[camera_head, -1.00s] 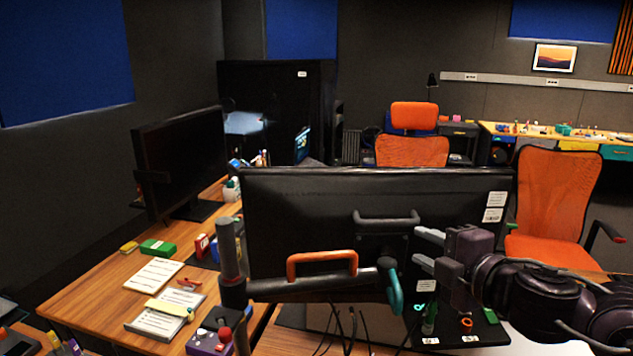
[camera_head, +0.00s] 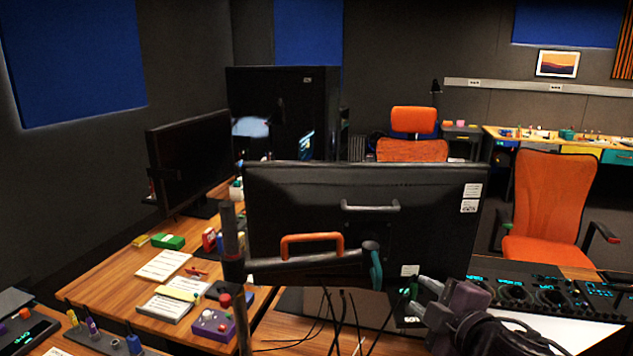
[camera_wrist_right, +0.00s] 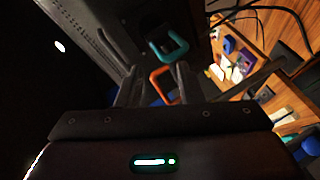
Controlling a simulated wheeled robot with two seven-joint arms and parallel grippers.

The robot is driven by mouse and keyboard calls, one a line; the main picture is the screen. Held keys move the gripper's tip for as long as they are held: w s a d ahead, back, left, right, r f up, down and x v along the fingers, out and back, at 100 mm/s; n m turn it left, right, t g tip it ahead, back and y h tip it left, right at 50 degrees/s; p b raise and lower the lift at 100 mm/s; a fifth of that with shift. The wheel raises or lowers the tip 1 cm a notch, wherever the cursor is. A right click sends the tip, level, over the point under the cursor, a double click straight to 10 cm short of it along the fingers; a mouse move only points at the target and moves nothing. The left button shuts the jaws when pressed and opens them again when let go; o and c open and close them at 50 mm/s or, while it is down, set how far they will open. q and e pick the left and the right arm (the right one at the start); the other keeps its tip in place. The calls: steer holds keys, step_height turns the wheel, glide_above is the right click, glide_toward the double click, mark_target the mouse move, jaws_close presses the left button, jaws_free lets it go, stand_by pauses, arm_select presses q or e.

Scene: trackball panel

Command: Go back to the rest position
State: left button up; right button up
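My right gripper (camera_head: 425,297) is in the lower right of the head view, in front of and below the right part of the black monitor's back (camera_head: 430,215). Its two fingers are apart, and I see nothing held between them. In the right wrist view the gripper (camera_wrist_right: 158,80) also shows spread fingers, with an orange handle (camera_wrist_right: 157,84) and a teal handle (camera_wrist_right: 168,48) beyond them. My left gripper is not in view.
The monitor's arm carries an orange handle (camera_head: 312,240) and a teal handle (camera_head: 376,266). A purple box (camera_head: 213,327) with a red knob stands on the wooden desk at lower left. A dark panel with dials (camera_head: 535,293) lies at right. Cables hang below the monitor.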

steer(key=s+d+f+m+g+h, duration=0.1)
steer(key=s+f+m+g+h, duration=0.1)
steer(key=s+f+m+g, duration=0.7)
steer(key=s+f+m+g+h, duration=0.15)
steer(key=s+f+m, duration=0.35)
steer(key=s+f, duration=0.9)
step_height(320, 180, down, 33)
steer(key=s+g, duration=0.2)
steer(key=s, duration=0.1)
steer(key=s+d+f, duration=0.2)
steer(key=s+f, duration=0.6)
steer(key=s, duration=0.1)
steer(key=s+d+f+g, duration=0.1)
steer(key=s+f, duration=0.7)
steer(key=s, duration=0.1)
steer(key=shift+d, duration=0.35)
